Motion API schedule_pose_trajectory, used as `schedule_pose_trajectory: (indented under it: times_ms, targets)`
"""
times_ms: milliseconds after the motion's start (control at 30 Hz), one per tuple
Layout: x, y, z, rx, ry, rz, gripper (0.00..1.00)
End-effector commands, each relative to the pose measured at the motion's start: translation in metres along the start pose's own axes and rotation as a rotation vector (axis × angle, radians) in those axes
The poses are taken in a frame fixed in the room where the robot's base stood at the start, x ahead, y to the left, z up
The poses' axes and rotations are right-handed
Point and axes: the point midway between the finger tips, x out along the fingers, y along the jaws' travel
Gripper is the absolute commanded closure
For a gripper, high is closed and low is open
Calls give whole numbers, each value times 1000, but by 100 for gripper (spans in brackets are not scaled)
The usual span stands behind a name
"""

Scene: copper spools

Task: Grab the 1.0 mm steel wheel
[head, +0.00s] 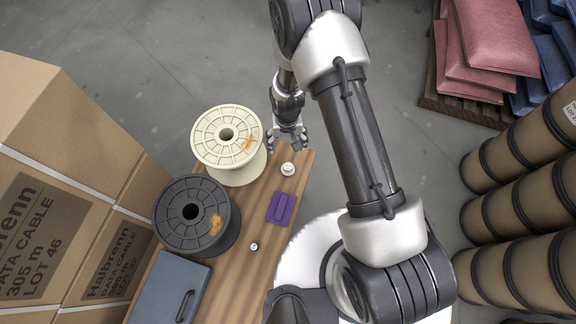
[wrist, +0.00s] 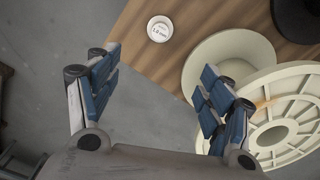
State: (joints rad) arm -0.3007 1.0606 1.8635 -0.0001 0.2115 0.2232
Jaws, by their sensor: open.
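A small white wheel (wrist: 160,29) with a label reading 1.0 mm lies on the wooden bench top, near its edge, at the top middle of the wrist view. In the head view a small white wheel (head: 287,169) stands at the bench's far end, right of the cream spool; its label is too small to read there. My gripper (head: 288,141) is just beyond that end of the bench, close to the wheel but apart from it. In the wrist view my gripper (wrist: 158,75) is open and empty, its blue-padded fingers spread over grey floor.
A purple block (head: 281,208), a smaller white piece (head: 254,246) and a grey-blue case (head: 170,290) are on the bench (head: 262,266). Cartons (head: 60,200) stand left.

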Motion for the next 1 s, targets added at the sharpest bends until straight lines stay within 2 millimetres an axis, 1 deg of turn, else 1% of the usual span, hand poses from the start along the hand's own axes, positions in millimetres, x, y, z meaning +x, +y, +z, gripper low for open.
schedule_pose_trajectory:
  times_ms: [167,500,600,700,900,1000]
  targets:
    - [24,-1,4,-1,-8,2,27]
    - [98,0,6,-1,-8,2,27]
    - [116,0,6,-1,-8,2,27]
    - [127,0,5,-1,-7,2,27]
    - [135,0,5,-1,-5,1,27]
    - [145,1,8,-1,-7,2,27]
